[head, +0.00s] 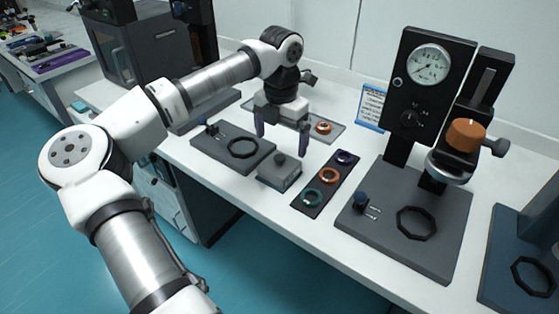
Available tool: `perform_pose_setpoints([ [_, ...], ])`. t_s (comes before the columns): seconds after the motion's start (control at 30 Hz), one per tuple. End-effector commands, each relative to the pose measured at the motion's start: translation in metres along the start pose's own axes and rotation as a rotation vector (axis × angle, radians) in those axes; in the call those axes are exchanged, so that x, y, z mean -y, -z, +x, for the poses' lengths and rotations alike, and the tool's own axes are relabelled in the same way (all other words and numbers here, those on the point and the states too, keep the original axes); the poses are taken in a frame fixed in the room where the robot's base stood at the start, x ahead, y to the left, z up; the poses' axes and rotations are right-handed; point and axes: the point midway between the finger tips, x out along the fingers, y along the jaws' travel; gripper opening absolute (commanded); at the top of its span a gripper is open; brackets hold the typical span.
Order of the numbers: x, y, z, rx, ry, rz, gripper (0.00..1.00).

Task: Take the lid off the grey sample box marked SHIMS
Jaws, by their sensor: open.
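A small grey box (279,177) sits on the white bench, between a dark base plate and a dark strip of rings. Its lid (279,167) is on, with a dark round knob (279,158) on top. Any marking on the box is too small to read. My gripper (281,140) points down with its two fingers spread wide and nothing between them. In the picture it is just above the knob, apart from the box. How far above or behind the box it is, I cannot tell.
Left of the box is a dark plate with a black ring (243,148). To the right is a strip (311,200) with teal, orange and purple rings. Behind lies a grey tray (333,133) with an orange ring. A tall gauge press (428,90) stands further right.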

Motion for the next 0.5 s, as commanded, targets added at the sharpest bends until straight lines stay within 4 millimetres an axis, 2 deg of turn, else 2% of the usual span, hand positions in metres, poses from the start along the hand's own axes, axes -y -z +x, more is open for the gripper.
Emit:
perform_pose_setpoints([
  [0.17,0.000,0.001,0.011,0.000,0.003,0.001,0.98],
  [0.4,-0.001,0.003,0.046,0.000,0.004,0.000,0.98],
  [0.5,-0.002,0.002,0.055,0.001,0.003,0.000,0.98],
])
